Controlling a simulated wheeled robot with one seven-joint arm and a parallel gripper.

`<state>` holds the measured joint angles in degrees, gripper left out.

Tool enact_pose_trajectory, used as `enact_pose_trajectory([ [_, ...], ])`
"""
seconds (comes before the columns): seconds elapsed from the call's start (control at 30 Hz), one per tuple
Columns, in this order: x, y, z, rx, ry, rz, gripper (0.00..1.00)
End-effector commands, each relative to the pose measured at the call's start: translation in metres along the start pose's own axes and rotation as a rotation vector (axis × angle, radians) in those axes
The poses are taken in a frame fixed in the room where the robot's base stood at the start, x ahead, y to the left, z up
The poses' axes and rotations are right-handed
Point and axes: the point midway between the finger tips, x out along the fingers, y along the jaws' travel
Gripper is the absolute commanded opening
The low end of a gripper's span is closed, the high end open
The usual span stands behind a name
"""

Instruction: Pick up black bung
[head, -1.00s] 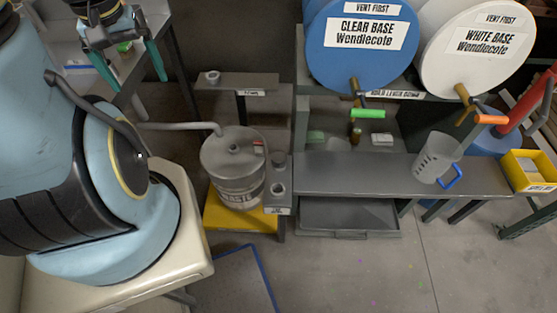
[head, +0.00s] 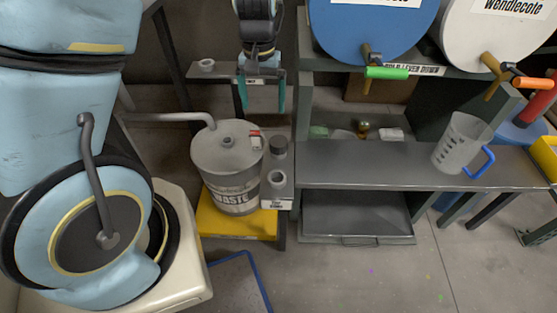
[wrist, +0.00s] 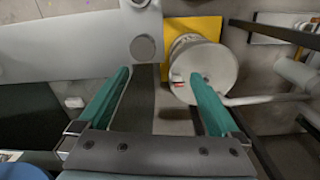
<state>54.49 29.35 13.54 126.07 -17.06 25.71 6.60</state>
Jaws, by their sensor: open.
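A dark round-topped piece (head: 278,146), which looks like the black bung, stands upright at the back of the narrow grey stand right of the waste drum. In the wrist view its round top (wrist: 143,48) shows ahead of my fingers, between their lines. My gripper (head: 262,108) is open and empty, pointing down behind the stand. Its two teal fingers also show in the wrist view (wrist: 158,80), wide apart with nothing between them. The fingers are apart from the dark piece. A grey ring-shaped socket (head: 277,178) sits in front of it on the same stand.
The waste drum (head: 227,170) with a bent pipe stands on a yellow base (head: 208,222) close to the left. A grey bench (head: 370,170) is on the right, with a clear jug (head: 459,145). A small shelf (head: 222,69) lies behind my gripper.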

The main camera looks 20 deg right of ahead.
Motion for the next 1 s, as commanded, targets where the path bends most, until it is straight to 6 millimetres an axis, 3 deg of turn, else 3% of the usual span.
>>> enact_pose_trajectory([
  [0.03,0.020,0.013,-0.002,0.028,-0.005,-0.006,0.98],
  [0.2,0.038,0.033,-0.005,0.068,-0.009,-0.014,0.98],
  [0.5,0.079,0.034,-0.005,0.068,-0.011,-0.015,0.98],
  [0.77,0.098,0.034,-0.004,0.069,-0.010,-0.014,0.98],
  [1.0,0.133,0.035,-0.001,0.068,-0.010,-0.014,0.98],
])
